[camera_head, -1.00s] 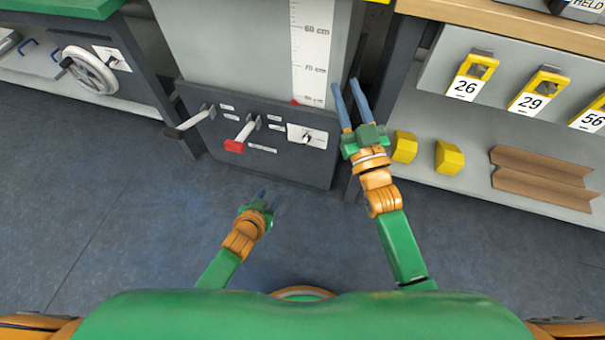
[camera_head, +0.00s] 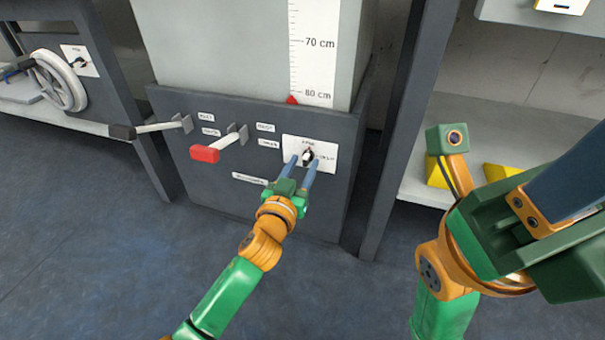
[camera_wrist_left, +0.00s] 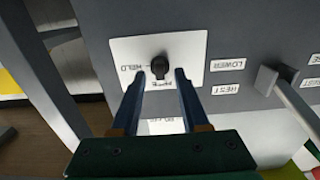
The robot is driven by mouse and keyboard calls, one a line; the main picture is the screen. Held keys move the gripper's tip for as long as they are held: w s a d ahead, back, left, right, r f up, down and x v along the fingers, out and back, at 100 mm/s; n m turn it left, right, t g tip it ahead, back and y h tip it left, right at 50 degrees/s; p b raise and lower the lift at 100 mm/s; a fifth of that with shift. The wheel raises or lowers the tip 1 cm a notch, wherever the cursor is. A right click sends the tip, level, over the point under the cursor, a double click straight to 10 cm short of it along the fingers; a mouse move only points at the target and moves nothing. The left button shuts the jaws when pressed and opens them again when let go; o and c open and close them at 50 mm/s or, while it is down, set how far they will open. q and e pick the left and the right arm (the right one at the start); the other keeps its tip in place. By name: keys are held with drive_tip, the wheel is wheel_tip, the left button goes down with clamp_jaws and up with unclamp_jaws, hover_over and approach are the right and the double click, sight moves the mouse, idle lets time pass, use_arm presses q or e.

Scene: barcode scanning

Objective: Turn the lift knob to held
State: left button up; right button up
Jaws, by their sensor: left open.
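The lift knob (camera_head: 308,156) is a small black knob on a white plate (camera_head: 325,150) on the dark front panel. In the left wrist view the knob (camera_wrist_left: 159,67) shows upside down, with HELD at its left and FREE below it. Its grip looks roughly in line with FREE, but it is small. My left gripper (camera_head: 302,163) is open in front of the plate; in its wrist view its blue fingertips (camera_wrist_left: 160,76) are on either side of the knob's near end, not visibly gripping it. My right gripper (camera_head: 570,190) is large at the right edge, partly cut off.
A red-ended lever (camera_head: 205,153) and a black-ended lever (camera_head: 122,131) stick out left of the plate. A handwheel (camera_head: 60,80) is at far left. A shelf with yellow blocks (camera_head: 497,172) is behind my right arm. Open floor lies in front.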

use_arm(q)
drive_tip(key=shift+w, duration=0.15)
clamp_jaws()
